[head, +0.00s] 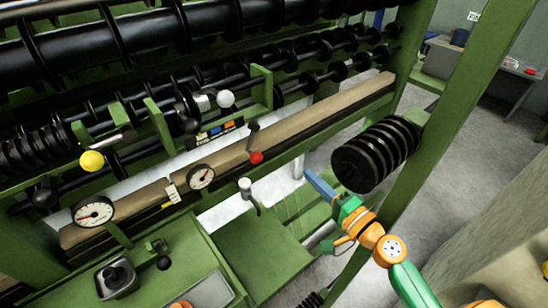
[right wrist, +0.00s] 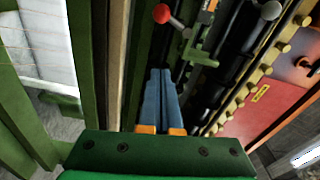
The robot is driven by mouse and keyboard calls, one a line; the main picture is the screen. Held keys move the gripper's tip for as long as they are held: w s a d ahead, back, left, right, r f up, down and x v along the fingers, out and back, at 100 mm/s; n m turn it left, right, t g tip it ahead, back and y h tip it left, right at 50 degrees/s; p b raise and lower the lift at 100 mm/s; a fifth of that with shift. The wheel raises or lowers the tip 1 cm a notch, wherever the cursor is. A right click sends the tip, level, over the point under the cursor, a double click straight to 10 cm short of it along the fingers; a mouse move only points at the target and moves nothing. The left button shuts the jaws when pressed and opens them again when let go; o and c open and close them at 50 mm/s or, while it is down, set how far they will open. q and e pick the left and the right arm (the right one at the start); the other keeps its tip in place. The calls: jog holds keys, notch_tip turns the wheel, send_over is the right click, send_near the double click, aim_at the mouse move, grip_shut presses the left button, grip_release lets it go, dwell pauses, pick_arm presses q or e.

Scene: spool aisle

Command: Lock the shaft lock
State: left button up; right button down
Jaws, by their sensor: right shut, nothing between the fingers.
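I cannot tell for sure which part is the shaft lock. Ball-ended levers sit along the green machine: a white knob (head: 226,98) and a yellow knob (head: 91,160) by the black shafts, and a red knob (head: 256,157) on a short dark arm at the wooden beam. My right gripper (head: 319,183) has blue fingers, shut and empty, right of and below the red knob and apart from it. In the right wrist view the shut fingers (right wrist: 160,92) point toward the machine; a red knob (right wrist: 161,13) and a pale knob (right wrist: 271,10) show beyond them. My left gripper is not in view.
A wooden beam (head: 325,109) carries dial gauges (head: 94,212). A small white-topped crank (head: 245,186) stands below it. A stack of black discs (head: 375,154) sits close above my right gripper, beside a green post (head: 455,110). Grey floor is open to the right.

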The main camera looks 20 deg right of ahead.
jog(key=w+a+p, duration=0.3)
jog(key=w+a, duration=0.3)
jog(key=w, duration=0.3)
jog(key=shift+w+a+f, duration=0.25)
jog(key=shift+w+f, duration=0.1)
jog(key=shift+w, duration=0.1)
